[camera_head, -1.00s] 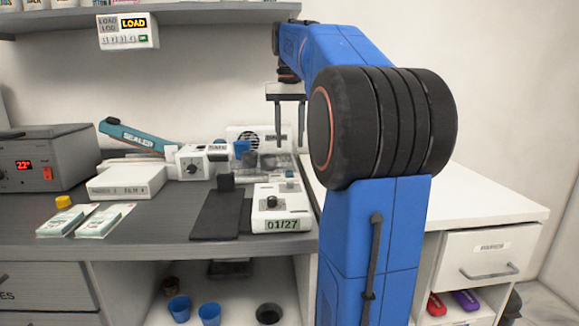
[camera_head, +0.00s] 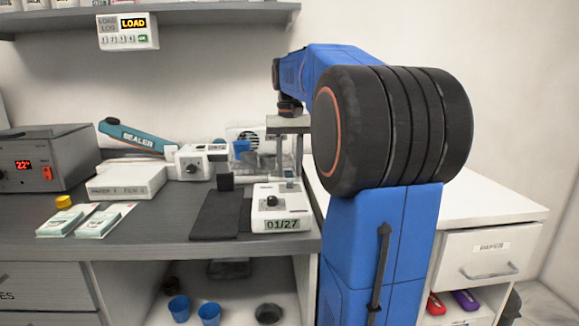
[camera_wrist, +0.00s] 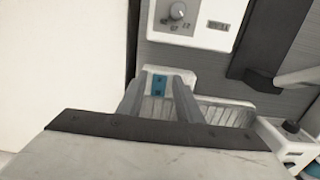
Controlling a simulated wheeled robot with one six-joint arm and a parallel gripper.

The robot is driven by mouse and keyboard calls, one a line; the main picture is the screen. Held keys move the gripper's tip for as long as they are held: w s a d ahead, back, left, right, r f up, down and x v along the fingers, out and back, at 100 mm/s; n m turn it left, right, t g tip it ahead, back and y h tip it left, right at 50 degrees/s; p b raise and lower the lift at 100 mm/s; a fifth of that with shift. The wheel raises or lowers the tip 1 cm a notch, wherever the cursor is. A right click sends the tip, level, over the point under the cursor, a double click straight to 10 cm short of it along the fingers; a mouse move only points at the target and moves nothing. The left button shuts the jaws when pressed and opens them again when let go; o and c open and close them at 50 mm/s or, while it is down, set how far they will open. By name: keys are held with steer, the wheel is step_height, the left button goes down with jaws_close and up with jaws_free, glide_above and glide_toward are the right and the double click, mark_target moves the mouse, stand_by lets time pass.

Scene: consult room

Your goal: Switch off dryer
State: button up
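In the wrist view, the gripper (camera_wrist: 162,77) shows over a white casing with a blue panel (camera_wrist: 160,84) bearing dark marks, seen between the fingers. I cannot tell whether the fingers touch it or whether this panel is the switch.
A sealer (camera_head: 136,136) with a knobbed white box (camera_head: 193,166) stands left. A white counter box reading 01/27 (camera_head: 282,214) and a black mat (camera_head: 213,215) lie in front. A grey box with a red switch (camera_head: 47,173) sits far left. The right white worktop (camera_head: 490,205) is clear.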

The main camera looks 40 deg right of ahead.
mark_target(289, 171)
jaws_close()
steer(key=shift+w+d+r+g+y, duration=0.1)
steer(key=shift+w+d+g+y, duration=0.1)
steer(key=shift+g+y, duration=0.35)
steer(key=shift+w+d+g+y, duration=0.1)
steer(key=shift+w+g+y, duration=0.2)
steer(key=shift+g, duration=0.35)
steer(key=shift+s, duration=0.1)
steer(key=shift+o, duration=1.6)
jaws_free()
steer(key=v, duration=0.7)
steer(key=shift+r, duration=0.25)
